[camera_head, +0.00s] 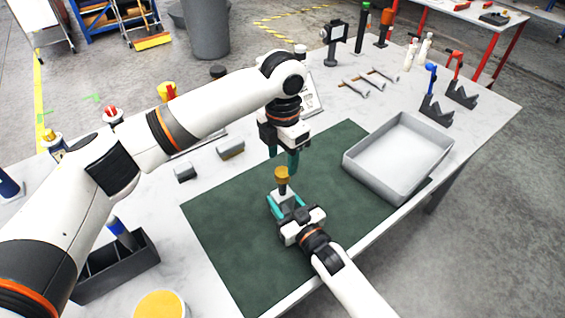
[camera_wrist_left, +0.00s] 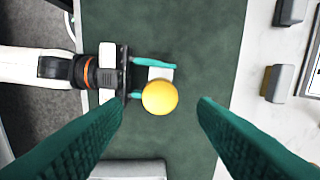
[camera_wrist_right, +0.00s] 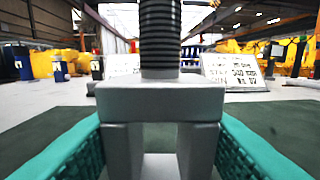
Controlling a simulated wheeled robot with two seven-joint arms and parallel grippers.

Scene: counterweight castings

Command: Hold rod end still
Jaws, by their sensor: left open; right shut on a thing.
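A grey two-legged casting (camera_wrist_right: 160,105) with a dark threaded rod (camera_wrist_right: 160,40) rising from its top stands upright between the fingers of my right gripper (camera_head: 285,203). The right gripper is shut on it, low over the green mat (camera_head: 235,245). A round yellow knob (camera_head: 282,173) tops the rod; it also shows in the left wrist view (camera_wrist_left: 160,97). My left gripper (camera_head: 283,162) points down just above the knob, open. In the left wrist view the knob lies between its two spread fingers, apart from both. The casting's lower part is partly hidden by the right gripper.
A grey tray (camera_head: 397,190) stands at the mat's right edge. Two grey blocks (camera_head: 230,149) lie behind the mat. A dark divided bin (camera_head: 125,272) and a yellow-topped round container (camera_head: 160,304) are at front left. The mat's front left is clear.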

